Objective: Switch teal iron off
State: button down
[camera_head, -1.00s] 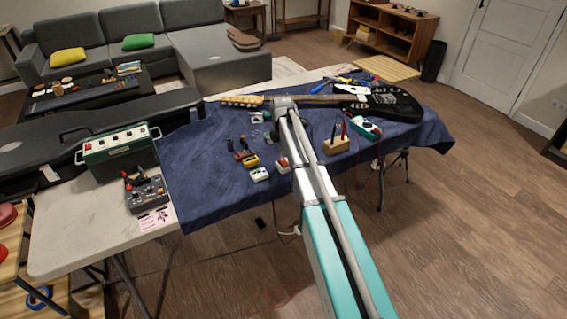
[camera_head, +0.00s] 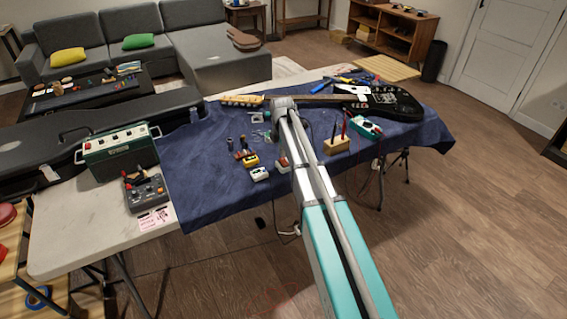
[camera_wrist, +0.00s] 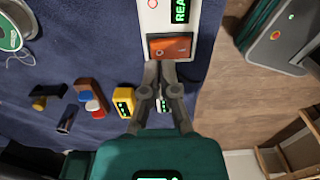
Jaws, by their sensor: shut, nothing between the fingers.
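In the wrist view a white unit (camera_wrist: 180,17) carries an orange-red rocker switch (camera_wrist: 169,47) and a lit green display with letters starting "REA". My gripper (camera_wrist: 160,66) is shut and empty, its fingertips at the lower edge of the switch. I cannot tell whether they touch it. In the head view this white unit (camera_head: 282,162) appears partly hidden behind my arm, and my fingertips are hidden. A teal and white device (camera_head: 366,127) lies farther right on the blue cloth. I cannot tell which of the two is the teal iron.
A yellow unit (camera_wrist: 125,100) and a small white unit (camera_head: 259,174) stand close by. A wooden holder (camera_head: 336,145) with tools stands to the right. A guitar (camera_head: 385,104) lies at the back.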

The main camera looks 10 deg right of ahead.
aim_at(282, 159)
jog(key=shift+f+b, duration=1.2)
jog(key=shift+f, duration=0.05)
dwell(1.0)
jog(key=shift+r, duration=0.1)
jog(key=shift+r+p, duration=3.45)
jog(key=shift+p, duration=0.15)
jog(key=s+r+m+p, duration=0.2)
jog(key=s+m, duration=0.8)
jog(key=s, duration=0.4)
jog(key=s+r+m+p, duration=0.2)
jog(key=s+m, duration=0.9)
jog(key=s, duration=0.4)
jog(key=shift+a+m, duration=0.15)
jog(key=shift+m, duration=0.15)
